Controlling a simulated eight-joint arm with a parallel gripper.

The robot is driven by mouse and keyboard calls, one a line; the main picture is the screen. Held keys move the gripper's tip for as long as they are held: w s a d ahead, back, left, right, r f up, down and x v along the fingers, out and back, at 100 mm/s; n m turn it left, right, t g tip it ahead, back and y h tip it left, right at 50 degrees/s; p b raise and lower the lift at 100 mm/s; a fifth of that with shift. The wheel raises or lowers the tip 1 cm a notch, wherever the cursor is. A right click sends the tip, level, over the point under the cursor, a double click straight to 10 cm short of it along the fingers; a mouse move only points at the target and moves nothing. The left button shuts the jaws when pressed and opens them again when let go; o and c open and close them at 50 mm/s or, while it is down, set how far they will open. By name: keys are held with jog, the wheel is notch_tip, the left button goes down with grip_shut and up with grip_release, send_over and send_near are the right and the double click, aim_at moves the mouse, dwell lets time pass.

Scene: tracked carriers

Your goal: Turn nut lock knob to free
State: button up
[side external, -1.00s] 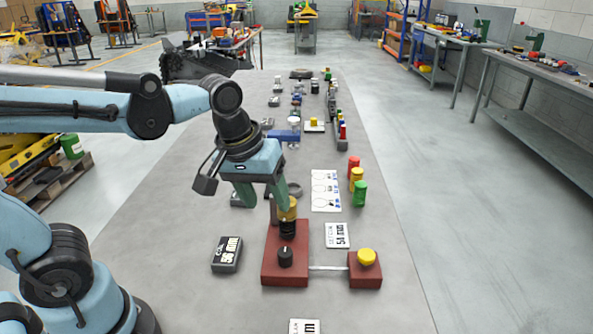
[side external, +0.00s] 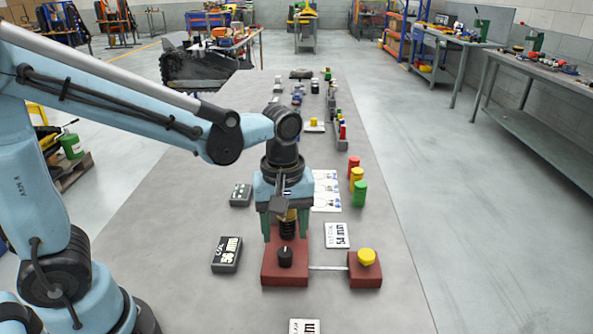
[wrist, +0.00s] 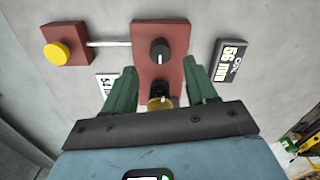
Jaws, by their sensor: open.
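The black knob (side external: 286,257) with a white pointer line stands on the front part of the red base (side external: 271,272); it also shows in the wrist view (wrist: 159,51). Behind it on the same base is a dark threaded post with a brass-coloured nut (side external: 291,215), partly hidden by my gripper; the brass part shows in the wrist view (wrist: 160,104). My gripper (side external: 285,238) points down with its green fingers apart, one on each side of the post. In the wrist view the open fingers (wrist: 163,88) are spread, with the knob beyond their tips. I cannot tell whether they touch the post.
A rod joins the base to a red block with a yellow button (side external: 367,257). A dark "56 mm" block (side external: 227,254) lies left, a white "54 mm" card (side external: 337,235) right. Red, yellow and green pieces (side external: 360,193) stand behind the card. The grey surface at front right is clear.

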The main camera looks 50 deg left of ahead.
aim_at(285, 251)
jog(key=shift+f, duration=2.9)
jog(key=shift+c, duration=0.5)
jog(key=c, duration=1)
